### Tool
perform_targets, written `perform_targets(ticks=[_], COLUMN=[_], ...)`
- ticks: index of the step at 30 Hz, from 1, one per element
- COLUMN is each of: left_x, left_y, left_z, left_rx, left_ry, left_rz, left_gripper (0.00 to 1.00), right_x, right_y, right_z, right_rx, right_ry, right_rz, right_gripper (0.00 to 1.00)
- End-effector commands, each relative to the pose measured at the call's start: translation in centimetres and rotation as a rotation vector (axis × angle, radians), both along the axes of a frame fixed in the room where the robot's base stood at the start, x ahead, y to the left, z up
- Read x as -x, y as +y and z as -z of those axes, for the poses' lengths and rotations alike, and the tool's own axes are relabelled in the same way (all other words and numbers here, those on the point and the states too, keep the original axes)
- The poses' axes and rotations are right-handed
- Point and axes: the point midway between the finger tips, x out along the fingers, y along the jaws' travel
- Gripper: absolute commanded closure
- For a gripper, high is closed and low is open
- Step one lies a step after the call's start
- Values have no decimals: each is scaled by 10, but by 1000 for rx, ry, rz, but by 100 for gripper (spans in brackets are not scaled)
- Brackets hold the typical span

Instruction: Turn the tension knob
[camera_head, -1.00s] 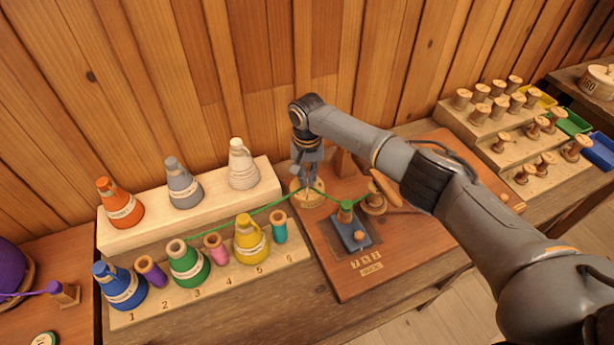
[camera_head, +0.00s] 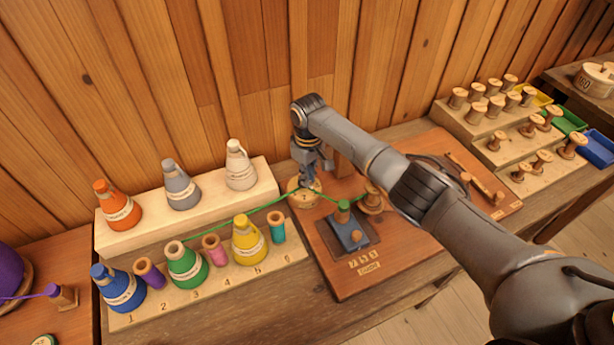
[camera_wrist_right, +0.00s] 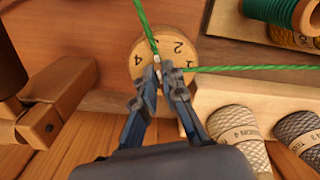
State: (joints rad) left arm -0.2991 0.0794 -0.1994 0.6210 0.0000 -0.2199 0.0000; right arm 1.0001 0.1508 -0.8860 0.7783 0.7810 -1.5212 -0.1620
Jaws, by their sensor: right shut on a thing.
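The tension knob (camera_head: 301,199) is a round, pale wooden dial on the brown board (camera_head: 345,280). In the right wrist view the knob (camera_wrist_right: 178,28) shows numbers on its face and a small pale piece standing up at its middle. My right gripper (camera_head: 309,184) points down over the knob. In the wrist view my right gripper (camera_wrist_right: 168,72) is shut on that middle piece. A green thread (camera_wrist_right: 240,69) bends at the knob; it runs from the green cone (camera_head: 186,266) to the green-topped spool (camera_head: 343,212) on a blue block. My left gripper is out of view.
Left of the board, a pale stepped rack (camera_head: 215,290) holds several coloured cones and small tubes. A wooden post and a turned spool (camera_head: 372,200) stand close to the knob. Stepped shelves with wooden spools (camera_head: 495,143) are at the right. A plank wall rises behind.

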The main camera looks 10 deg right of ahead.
Motion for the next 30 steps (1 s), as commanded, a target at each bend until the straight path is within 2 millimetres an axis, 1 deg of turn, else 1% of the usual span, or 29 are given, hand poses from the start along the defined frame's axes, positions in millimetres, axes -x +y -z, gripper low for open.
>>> perform_targets(ticks=[18, 24, 30], left_x=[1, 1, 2], left_y=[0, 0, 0], left_z=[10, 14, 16], left_rx=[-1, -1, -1], left_ry=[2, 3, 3], left_rz=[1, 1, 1], left_gripper=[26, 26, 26], right_x=[-7, -9, -11], right_y=[-4, -5, -5], right_z=[0, 0, -1], right_rx=[-2, -1, -1], right_ry=[-4, -5, -5], right_rz=[-577, -728, -833], right_gripper=[100, 100, 100])
